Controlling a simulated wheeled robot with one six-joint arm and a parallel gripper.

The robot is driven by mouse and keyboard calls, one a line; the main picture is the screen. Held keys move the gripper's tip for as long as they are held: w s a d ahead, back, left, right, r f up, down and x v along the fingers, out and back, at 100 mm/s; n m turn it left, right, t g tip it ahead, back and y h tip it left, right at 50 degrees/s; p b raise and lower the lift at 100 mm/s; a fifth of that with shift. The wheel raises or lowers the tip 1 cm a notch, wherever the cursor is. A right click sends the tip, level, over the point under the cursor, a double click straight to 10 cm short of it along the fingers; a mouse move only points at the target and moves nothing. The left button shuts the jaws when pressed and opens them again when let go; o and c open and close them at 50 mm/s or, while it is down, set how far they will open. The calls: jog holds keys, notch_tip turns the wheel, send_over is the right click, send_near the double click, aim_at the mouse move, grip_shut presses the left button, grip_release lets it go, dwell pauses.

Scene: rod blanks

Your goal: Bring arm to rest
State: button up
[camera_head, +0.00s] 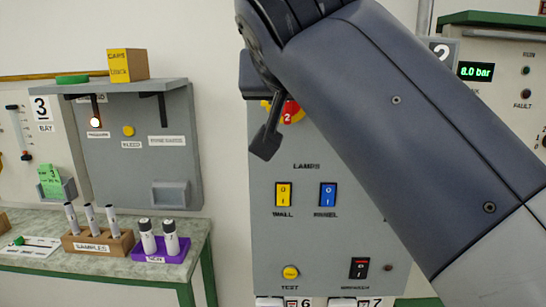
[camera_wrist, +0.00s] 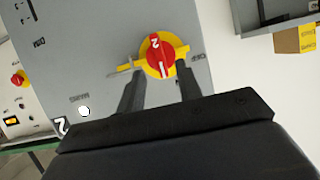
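My gripper (camera_head: 266,142) is at the upper part of the grey lamp panel (camera_head: 320,235). In the head view one finger shows beside a red rotary handle (camera_head: 291,112) marked 2 on a yellow plate, and my arm hides much of the panel. In the wrist view my gripper (camera_wrist: 160,70) has its two fingers spread. The red handle (camera_wrist: 158,56) shows between and beyond the fingertips, with a gap on each side. Nothing is held. I cannot tell exactly how far the tips are from the panel.
At left, a bench (camera_head: 192,240) carries a wooden sample rack (camera_head: 98,246) and a purple holder (camera_head: 160,254) with white cylinders. A shelf (camera_head: 120,88) above holds a yellow box (camera_head: 127,65). A cabinet with a green 8.0 bar display (camera_head: 476,71) stands at right.

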aim_at(287, 105)
jog(key=v, duration=0.6)
jog(key=x, duration=1)
jog(key=shift+w+d+f, duration=0.1)
jog(key=shift+w, duration=0.15)
jog(key=n+h+p, duration=0.2)
jog(key=n, duration=0.1)
jog(key=n+h+p, duration=0.1)
jog(key=n, duration=0.1)
jog(key=shift+w+a+f+h, duration=0.1)
jog(key=shift+a+h, duration=0.2)
jog(key=shift+a, duration=0.05)
jog(key=shift+n+p, duration=0.3)
jog(key=shift+f, duration=0.1)
